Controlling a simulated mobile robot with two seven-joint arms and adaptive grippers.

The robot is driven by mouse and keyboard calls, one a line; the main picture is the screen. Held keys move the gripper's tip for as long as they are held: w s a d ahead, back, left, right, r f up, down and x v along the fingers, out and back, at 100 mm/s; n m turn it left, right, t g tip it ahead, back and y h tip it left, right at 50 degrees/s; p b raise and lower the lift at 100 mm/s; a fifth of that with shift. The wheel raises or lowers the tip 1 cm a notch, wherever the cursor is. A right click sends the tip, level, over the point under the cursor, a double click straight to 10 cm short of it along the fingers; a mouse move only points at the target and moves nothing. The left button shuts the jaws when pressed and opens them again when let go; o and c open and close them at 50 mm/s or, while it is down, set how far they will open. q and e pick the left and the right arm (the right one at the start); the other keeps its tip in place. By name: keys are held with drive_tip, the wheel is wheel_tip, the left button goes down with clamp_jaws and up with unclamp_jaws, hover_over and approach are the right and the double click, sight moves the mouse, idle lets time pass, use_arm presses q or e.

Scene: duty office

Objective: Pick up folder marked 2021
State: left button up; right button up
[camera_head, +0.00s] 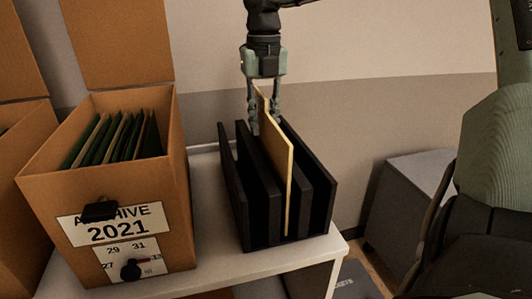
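A thin tan folder (277,145) stands upright in a slot of a black file holder (243,215) on the white table. Its top rises above the dividers, and no marking on it is readable from here. My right gripper (265,115) points down from above, with its two fingers on either side of the folder's far upper part. The fingers look spread wider than the folder, with a gap showing. An open cardboard box (50,182) to the left carries a label (117,225) reading "ARCHIVE 2021" and holds several dark green folders (112,138). My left gripper is out of view.
The white table (215,262) has a narrow clear strip between box and holder. Another cardboard box (18,215) is partly visible at the left edge. A grey cabinet (405,190) stands beyond the table on the right. The wall is close behind.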

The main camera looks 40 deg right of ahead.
clamp_jaws()
drive_tip(key=shift+r, duration=0.1)
